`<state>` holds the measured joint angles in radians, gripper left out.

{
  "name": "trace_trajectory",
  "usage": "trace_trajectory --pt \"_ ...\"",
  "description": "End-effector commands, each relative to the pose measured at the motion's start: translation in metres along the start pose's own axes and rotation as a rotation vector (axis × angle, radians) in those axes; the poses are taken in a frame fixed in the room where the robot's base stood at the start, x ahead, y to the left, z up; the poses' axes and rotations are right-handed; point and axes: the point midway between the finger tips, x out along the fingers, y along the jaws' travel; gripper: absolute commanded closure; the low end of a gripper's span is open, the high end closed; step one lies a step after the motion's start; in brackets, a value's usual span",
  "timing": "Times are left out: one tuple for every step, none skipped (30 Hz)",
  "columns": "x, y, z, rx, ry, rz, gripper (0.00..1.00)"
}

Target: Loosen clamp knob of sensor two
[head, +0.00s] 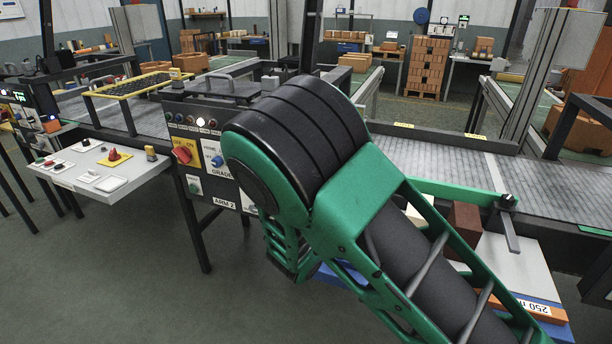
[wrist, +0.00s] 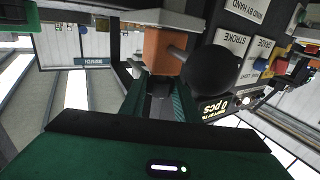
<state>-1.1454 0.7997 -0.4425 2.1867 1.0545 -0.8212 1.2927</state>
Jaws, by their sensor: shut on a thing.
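In the wrist view my gripper (wrist: 158,92) points up the picture, its two green fingers converging on a small dark knob (wrist: 159,84). The fingers are shut on this knob, which I take for the clamp knob; they cover most of it. An orange block (wrist: 163,47), apparently the sensor, sits right beyond the fingertips. I cannot read a number on it. In the head view my green and black arm hides the gripper, the knob and the sensor.
A large black ball handle (wrist: 212,72) on a rod is close right of my fingers. A panel with labels and a lit display (wrist: 222,107) lies beyond it. In the head view, the control panel (head: 206,152) and conveyor (head: 440,150) are near my arm; a white side table (head: 95,165) stands left.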

Motion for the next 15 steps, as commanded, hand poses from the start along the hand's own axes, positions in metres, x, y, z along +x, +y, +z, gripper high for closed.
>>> trace_trajectory --pt "0.0008 0.0015 -0.0015 0.001 0.003 -0.011 0.94" --pt "0.0009 0.0014 -0.0016 0.0 0.003 -0.018 0.94" --pt "0.0011 0.0013 -0.0017 0.0 0.003 -0.026 0.94" --pt "0.0012 0.0014 -0.0017 0.0 0.003 -0.031 0.94" --pt "0.0013 0.0013 -0.0018 0.0 0.003 -0.036 0.94" --pt "0.0013 0.001 -0.0019 0.0 0.004 -0.041 0.94" --pt "0.0014 0.0009 -0.002 0.0 0.004 -0.044 0.94" --pt "0.0014 0.0008 -0.0021 0.0 0.004 -0.046 0.94" --pt "0.0014 0.0008 -0.0022 -0.001 0.004 -0.047 0.94" --pt "0.0015 0.0007 -0.0022 -0.001 0.005 -0.048 0.94" --pt "0.0015 0.0007 -0.0023 -0.001 0.005 -0.049 0.94" --pt "0.0016 0.0007 -0.0024 -0.001 0.005 -0.049 0.94" --pt "0.0016 0.0006 -0.0025 -0.001 0.005 -0.049 0.94" --pt "0.0016 0.0006 -0.0026 -0.001 0.005 -0.049 0.94" --pt "0.0017 0.0006 -0.0027 -0.001 0.006 -0.049 0.94"
